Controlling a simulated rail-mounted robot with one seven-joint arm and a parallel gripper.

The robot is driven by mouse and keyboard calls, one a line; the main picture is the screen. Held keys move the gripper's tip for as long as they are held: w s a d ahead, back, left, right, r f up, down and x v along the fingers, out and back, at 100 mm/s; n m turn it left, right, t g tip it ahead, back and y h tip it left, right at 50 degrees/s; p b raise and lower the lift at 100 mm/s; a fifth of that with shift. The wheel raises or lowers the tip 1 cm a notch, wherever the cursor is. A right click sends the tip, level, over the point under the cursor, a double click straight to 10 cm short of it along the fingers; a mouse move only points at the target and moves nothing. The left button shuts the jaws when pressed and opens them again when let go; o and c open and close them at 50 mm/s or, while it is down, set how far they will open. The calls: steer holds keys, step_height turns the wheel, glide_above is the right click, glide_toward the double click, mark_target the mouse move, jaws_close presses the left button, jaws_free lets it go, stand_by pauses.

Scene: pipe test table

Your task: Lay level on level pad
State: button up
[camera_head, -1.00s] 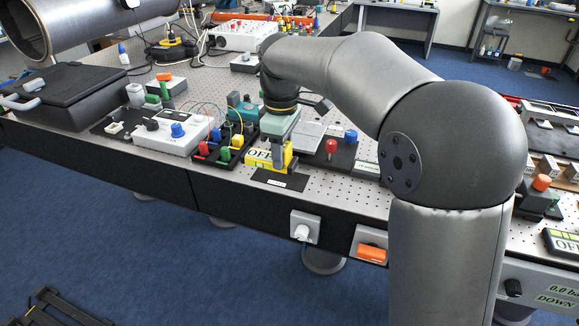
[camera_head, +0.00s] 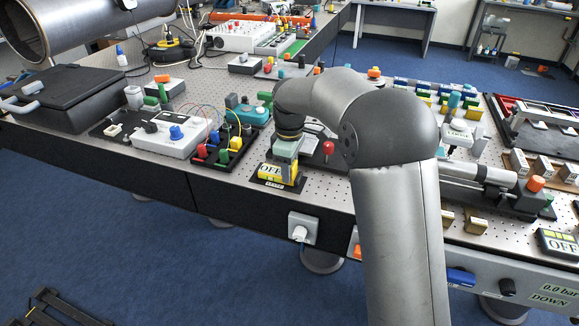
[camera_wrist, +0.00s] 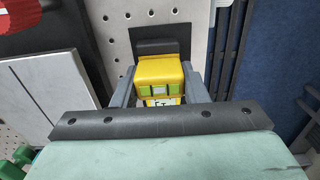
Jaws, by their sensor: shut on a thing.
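The yellow level (camera_head: 272,172), with a display reading OFF, is between the fingers of my gripper (camera_head: 286,172). My gripper is shut on it and points down from above. The black level pad (camera_head: 258,182), with a white label at its front edge, lies on the table's front edge directly under the level. I cannot tell whether the level touches the pad. In the wrist view the level (camera_wrist: 160,84) sits between both fingers, and part of the dark pad (camera_wrist: 147,32) shows beyond it.
A black tray with coloured knobs (camera_head: 222,148) stands close on the left. A red knob (camera_head: 328,148) stands close on the right. A white box with a blue knob (camera_head: 172,135) is further left. The table's front edge is just in front of the pad.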

steer(key=o, duration=0.8)
steer(key=shift+f, duration=0.15)
steer(key=o, duration=0.4)
step_height(320, 180, up, 12)
steer(key=shift+r, duration=0.25)
steer(key=s+d+f+m, duration=0.4)
steer(key=s+d, duration=0.1)
steer(key=s, duration=0.6)
steer(key=s+d+f+m, duration=0.3)
steer(key=s+d+m, duration=0.2)
steer(key=s, duration=0.6)
steer(key=s+d+f+m, duration=0.4)
steer(key=s+d+m, duration=0.1)
steer(key=s, duration=0.6)
steer(key=shift+d+f, duration=0.35)
steer(key=shift+d, duration=0.1)
